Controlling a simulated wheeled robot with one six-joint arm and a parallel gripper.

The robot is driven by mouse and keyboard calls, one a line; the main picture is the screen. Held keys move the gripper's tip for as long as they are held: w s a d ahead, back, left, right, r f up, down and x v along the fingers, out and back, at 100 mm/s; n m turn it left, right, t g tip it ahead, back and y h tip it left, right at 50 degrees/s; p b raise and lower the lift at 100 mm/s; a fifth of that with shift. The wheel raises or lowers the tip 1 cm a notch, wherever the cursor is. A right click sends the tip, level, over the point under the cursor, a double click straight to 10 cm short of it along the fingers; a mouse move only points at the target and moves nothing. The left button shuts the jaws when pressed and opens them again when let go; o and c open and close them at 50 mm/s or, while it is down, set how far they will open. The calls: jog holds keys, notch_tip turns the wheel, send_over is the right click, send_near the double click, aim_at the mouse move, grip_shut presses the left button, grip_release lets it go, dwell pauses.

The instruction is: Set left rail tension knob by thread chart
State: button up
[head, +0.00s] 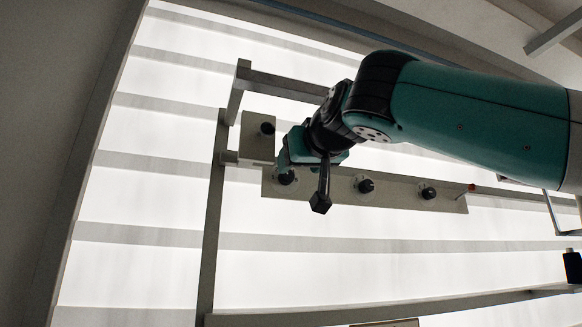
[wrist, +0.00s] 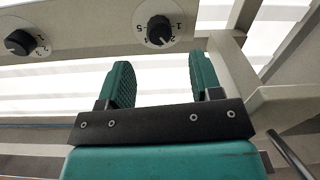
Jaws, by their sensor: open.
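The left rail tension knob (head: 287,177) is black on a white numbered dial, at the left end of a beige rail panel (head: 325,192). In the wrist view this knob (wrist: 159,29) shows near the top, with digits including 1 and 5 around it; I cannot read its setting surely. My gripper (wrist: 160,68) is open and empty. Its teal fingers point towards the knob, which lies just beyond the fingertips and roughly between them, apparently untouched. In the head view my gripper (head: 287,156) is just above the knob and partly covers its dial. I cannot make out a thread chart.
Two similar knobs sit to the right, a middle one (head: 365,185) and a right one (head: 428,192). The middle one also shows in the wrist view (wrist: 20,42). A beige box (head: 257,138) with a black knob stands left of my gripper. Grey frame bars surround the panel.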

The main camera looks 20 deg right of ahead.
aim_at(288, 174)
jog(key=w+p, duration=0.2)
jog(key=w, duration=0.3)
jog(key=shift+r, duration=0.2)
jog(key=shift+w+f, duration=0.15)
jog(key=shift+w, duration=0.6)
jog(key=shift+c, duration=0.4)
